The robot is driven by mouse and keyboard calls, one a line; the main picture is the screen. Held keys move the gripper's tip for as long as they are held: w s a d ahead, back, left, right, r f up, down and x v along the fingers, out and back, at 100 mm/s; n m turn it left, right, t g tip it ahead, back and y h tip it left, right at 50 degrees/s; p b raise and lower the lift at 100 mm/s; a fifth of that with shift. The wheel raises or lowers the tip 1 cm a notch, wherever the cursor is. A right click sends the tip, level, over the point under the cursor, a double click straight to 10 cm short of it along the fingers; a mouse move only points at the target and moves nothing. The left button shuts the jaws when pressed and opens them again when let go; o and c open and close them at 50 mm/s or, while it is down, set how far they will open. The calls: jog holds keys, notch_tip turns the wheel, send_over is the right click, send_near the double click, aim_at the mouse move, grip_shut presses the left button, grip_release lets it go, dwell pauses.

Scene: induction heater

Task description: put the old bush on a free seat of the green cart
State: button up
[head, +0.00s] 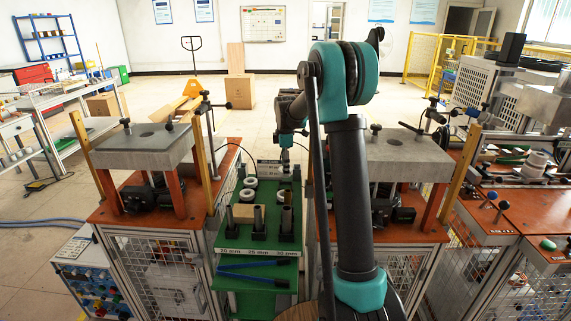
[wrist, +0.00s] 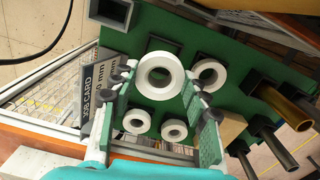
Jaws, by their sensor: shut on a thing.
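My gripper (wrist: 160,80) points down over the green cart (head: 258,293). It is shut on a white ring-shaped bush (wrist: 143,76), which sits between its fingertips and looks larger and nearer than the other rings. In the head view my gripper (head: 286,143) is above the far end of the cart; the held bush is not clear there. In the wrist view, other white rings lie on the green top: one (wrist: 221,76) right of the held bush, and two (wrist: 136,121) (wrist: 174,130) between the fingers. An empty-looking dark square seat (wrist: 165,44) shows just beyond the held bush.
Dark upright tubes (head: 286,220) and a tan block (head: 248,213) stand on the cart's nearer part. A job card (wrist: 97,120) stands at its far edge. Orange benches with grey-topped presses (head: 140,150) flank the cart closely.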

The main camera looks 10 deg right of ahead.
jog(key=shift+f, duration=2.2)
jog(key=shift+f, duration=0.2)
jog(key=shift+f, duration=0.35)
jog(key=shift+f, duration=0.2)
jog(key=o, duration=1.4)
jog(key=shift+c, duration=0.2)
notch_tip(320, 180, up, 12)
